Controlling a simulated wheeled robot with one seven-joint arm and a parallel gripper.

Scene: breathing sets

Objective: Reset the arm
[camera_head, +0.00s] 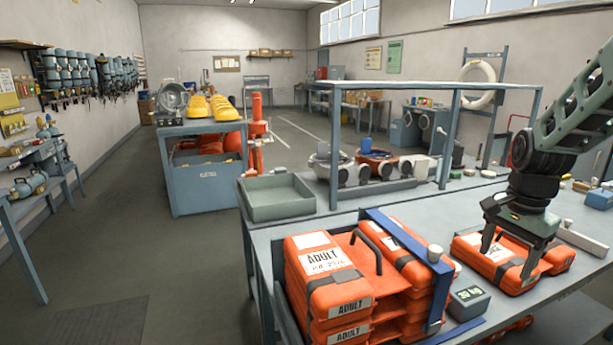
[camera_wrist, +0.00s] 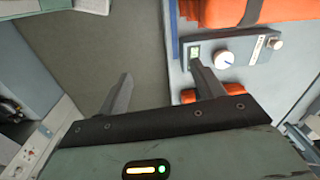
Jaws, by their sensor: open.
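My gripper (camera_head: 507,264) hangs from my arm at the right of the head view, fingers pointing down. Its two fingers are spread apart with nothing visible between them. It is above or in front of an orange case (camera_head: 472,247) lying on the grey workbench (camera_head: 390,210); I cannot tell whether it touches the case. In the wrist view, the gripper (camera_wrist: 161,76) is open. Beyond its fingers are bare grey floor and a blue-grey panel (camera_wrist: 262,75) with a white knob. An orange item (camera_wrist: 228,90) shows just past the right finger.
Stacked orange cases labelled ADULT (camera_head: 318,262) stand at the bench front, beside a blue upright frame (camera_head: 408,240). A small grey box with a display (camera_head: 468,298) sits between them and my gripper. A grey-green tray (camera_head: 275,198) is at the bench's left.

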